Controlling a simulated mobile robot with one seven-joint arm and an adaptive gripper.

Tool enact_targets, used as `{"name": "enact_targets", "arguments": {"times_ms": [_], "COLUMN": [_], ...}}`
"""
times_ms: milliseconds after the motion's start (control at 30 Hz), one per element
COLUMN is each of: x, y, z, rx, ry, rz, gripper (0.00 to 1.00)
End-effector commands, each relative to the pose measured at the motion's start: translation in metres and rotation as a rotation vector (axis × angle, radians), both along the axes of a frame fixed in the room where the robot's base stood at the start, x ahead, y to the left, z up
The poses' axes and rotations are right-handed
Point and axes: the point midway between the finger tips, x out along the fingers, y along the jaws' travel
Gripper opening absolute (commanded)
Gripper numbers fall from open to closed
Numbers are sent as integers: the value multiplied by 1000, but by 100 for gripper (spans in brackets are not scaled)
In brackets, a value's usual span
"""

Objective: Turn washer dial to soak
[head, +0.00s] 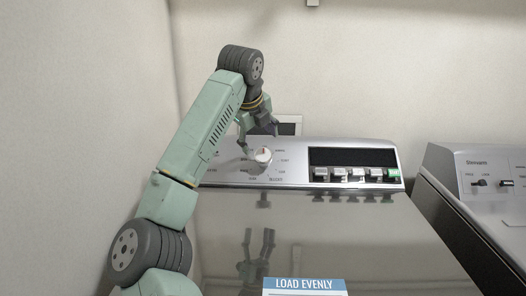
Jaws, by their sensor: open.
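The washer dial (263,156) is a round white knob on the left part of the silver control panel (300,183). Small labels ring the dial, but they are too small to read surely, so I cannot tell which one it points at. My gripper (259,140) is open and reaches down from above, just behind and over the dial. One finger is at the dial's upper left and the other at its upper right. I cannot tell whether either finger touches the dial.
Right of the dial are a dark display (350,157) and a row of buttons (355,174), one green. The glossy washer lid (370,240) below bears a "LOAD EVENLY" label (304,285). Another appliance (480,183) stands at right. A wall is close behind and left.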

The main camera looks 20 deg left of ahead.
Motion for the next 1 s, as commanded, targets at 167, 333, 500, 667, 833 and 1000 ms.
{"name": "enact_targets", "arguments": {"times_ms": [167, 333, 500, 667, 833, 1000], "x": [20, 37, 48, 51, 51, 51], "y": [1, 3, 4, 5, 5, 5], "z": [-27, -52, -68, -74, -75, -75], "rx": [-3, -1, -1, -1, 0, 0], "ry": [3, 1, 0, -1, -1, -1], "rz": [-3, -3, -2, -3, -4, -4], "gripper": [64, 64, 64, 64, 64, 56]}}
